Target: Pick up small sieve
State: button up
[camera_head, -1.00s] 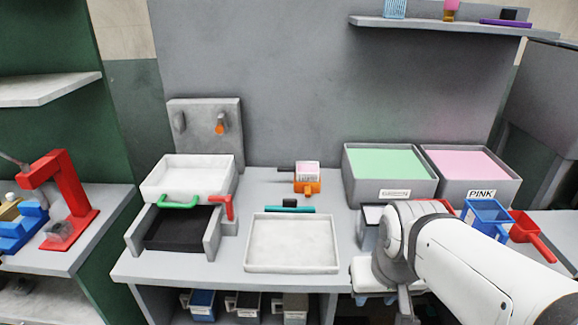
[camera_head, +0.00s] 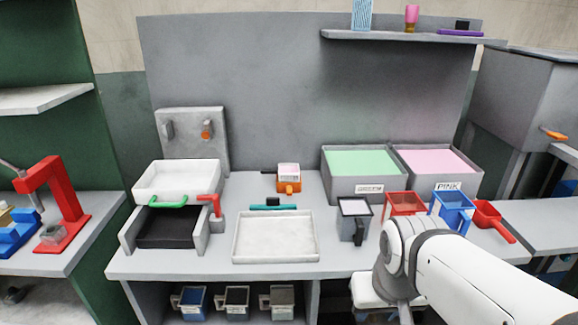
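No label marks a small sieve, and I cannot tell for certain which item it is. A small orange box-shaped item with a pale top (camera_head: 289,185) stands at the back middle of the grey bench. At the right, in front of the coloured bins, are a red open-frame item (camera_head: 404,204) and a blue box-like item (camera_head: 453,219). A red scoop (camera_head: 487,217) with a handle lies beside them. My white arm reaches in from the lower right, in front of the bench. Its fingers are not visible.
A white tray (camera_head: 275,257) lies mid-bench, with a dark grey jug (camera_head: 354,228) right of it. Green (camera_head: 367,191) and pink (camera_head: 466,184) material bins stand behind. Several jugs sit on the lower shelf.

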aim_at(287, 172)
jog(key=i, duration=0.85)
jog(key=u, duration=0.05)
